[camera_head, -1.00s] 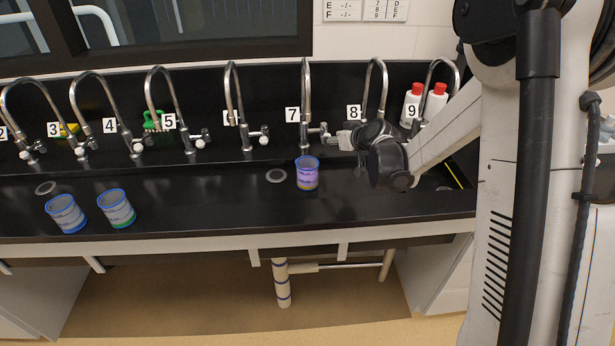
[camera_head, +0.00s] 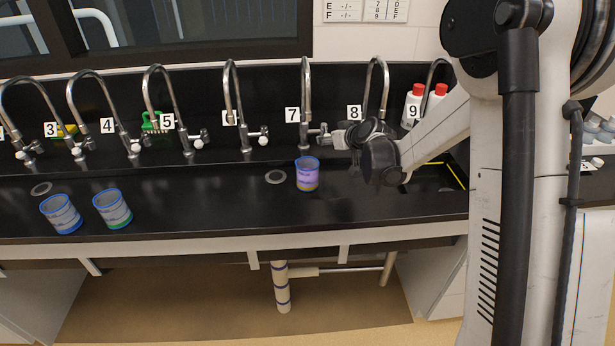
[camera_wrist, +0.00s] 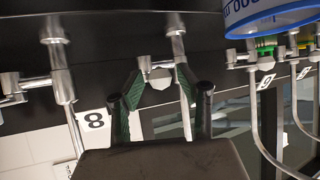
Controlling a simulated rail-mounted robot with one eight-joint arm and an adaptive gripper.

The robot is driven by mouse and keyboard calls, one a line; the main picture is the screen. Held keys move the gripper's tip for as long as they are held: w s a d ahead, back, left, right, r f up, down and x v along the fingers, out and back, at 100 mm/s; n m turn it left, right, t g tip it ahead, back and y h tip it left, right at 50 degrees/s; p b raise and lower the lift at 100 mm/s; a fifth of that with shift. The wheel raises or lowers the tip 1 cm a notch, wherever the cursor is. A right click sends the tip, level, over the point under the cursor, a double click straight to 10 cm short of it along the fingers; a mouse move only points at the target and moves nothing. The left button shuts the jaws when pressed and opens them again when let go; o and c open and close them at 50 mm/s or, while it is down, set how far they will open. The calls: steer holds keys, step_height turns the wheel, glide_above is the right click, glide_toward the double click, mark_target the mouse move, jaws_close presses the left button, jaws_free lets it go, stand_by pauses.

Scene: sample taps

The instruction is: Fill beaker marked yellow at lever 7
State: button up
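The beaker with a yellow band at its base (camera_head: 307,175) stands upright on the black counter in front of tap 7 (camera_head: 305,100). Its blue rim also shows at the top right of the wrist view (camera_wrist: 275,18). I cannot tell how full it is. Lever 7 (camera_head: 322,132) sticks out to the right of its tap. My gripper (camera_head: 335,138) is at this lever. In the wrist view my gripper (camera_wrist: 160,84) is open, its green-padded fingers on either side of the pale lever knob (camera_wrist: 159,78), with gaps visible beside it.
Beakers with a blue base (camera_head: 61,214) and a green base (camera_head: 113,209) stand on the counter at left. Tap 8 (camera_head: 375,85) is right of my gripper. Red-capped bottles (camera_head: 412,103) stand near label 9. The counter between the beakers is clear.

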steer(key=p+v, duration=0.1)
steer(key=v, duration=0.6)
steer(key=shift+s, duration=0.1)
stand_by(0.4)
steer(key=s+r+m+g+h, duration=0.1)
steer(key=s+r, duration=0.4)
steer(key=s, duration=0.4)
steer(key=s+r+m+g+h, duration=0.1)
steer(key=s+r, duration=0.4)
steer(key=s, duration=0.5)
steer(key=s+d+f+m+g+h, duration=0.1)
steer(key=s+d, duration=0.1)
steer(key=s, duration=0.8)
steer(key=s+d+m+g+h, duration=0.1)
steer(key=s+d, duration=0.1)
steer(key=s, duration=0.9)
steer(key=shift+f+m+h, duration=0.3)
steer(key=shift+f, duration=0.1)
steer(key=shift+w, duration=0.1)
